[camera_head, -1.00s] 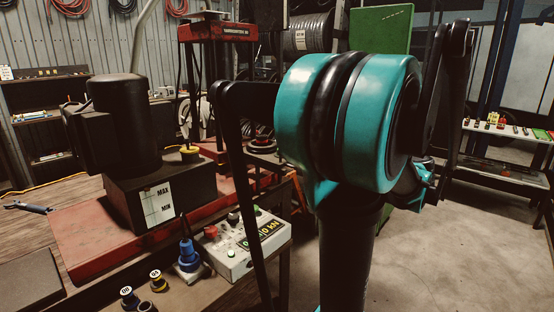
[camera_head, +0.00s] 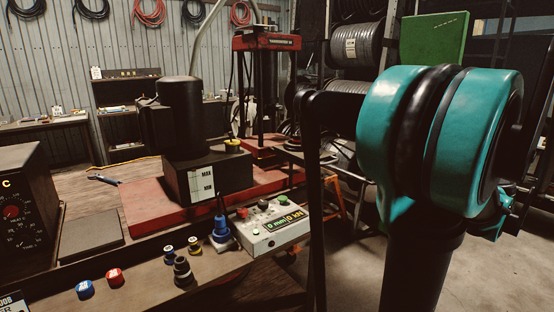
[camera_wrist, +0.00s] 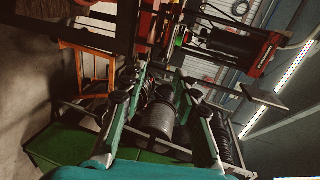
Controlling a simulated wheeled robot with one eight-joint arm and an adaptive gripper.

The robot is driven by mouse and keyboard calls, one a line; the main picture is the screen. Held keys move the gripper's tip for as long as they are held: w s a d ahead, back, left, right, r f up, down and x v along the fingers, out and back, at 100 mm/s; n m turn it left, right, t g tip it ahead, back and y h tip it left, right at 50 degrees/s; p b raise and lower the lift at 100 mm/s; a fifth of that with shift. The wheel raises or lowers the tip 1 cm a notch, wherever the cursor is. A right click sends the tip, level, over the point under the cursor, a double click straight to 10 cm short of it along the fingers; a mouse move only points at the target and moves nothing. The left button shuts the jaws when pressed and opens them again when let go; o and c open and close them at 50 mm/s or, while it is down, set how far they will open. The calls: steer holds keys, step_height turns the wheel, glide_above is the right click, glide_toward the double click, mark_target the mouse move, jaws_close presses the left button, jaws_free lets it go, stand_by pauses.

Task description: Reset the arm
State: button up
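My gripper (camera_wrist: 160,80) shows in the wrist view with its two fingers spread apart. I see nothing between the fingertips; behind them are blurred reels and racks. In the head view my teal and black arm fills the right side, and the gripper itself is out of that view. The crimper stands on the bench at the left: a black cylinder on a MAX/MIN box (camera_head: 205,178) on a red base (camera_head: 130,212).
A dial unit (camera_head: 22,212) stands at the far left. A red press (camera_head: 266,43), hose reels (camera_head: 355,47) and a green panel (camera_head: 434,38) stand behind. Floor at right looks clear.

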steer(key=s+a+f+n+g+h, duration=0.2)
steer(key=s+a+f+g, duration=0.1)
steer(key=a+f, duration=0.5)
steer(key=s+a+f+n+g+h, duration=0.15)
steer(key=a+f+g, duration=0.35)
steer(key=f, duration=0.5)
steer(key=s+a+f+n+h, duration=0.1)
steer(key=s+f+n+h, duration=0.4)
steer(key=s+f+n, duration=0.2)
step_height(320, 180, down, 4)
steer(key=shift+s+a+r+h, duration=0.1)
steer(key=shift+s+a+h, duration=0.3)
steer(key=shift+s, duration=0.7)
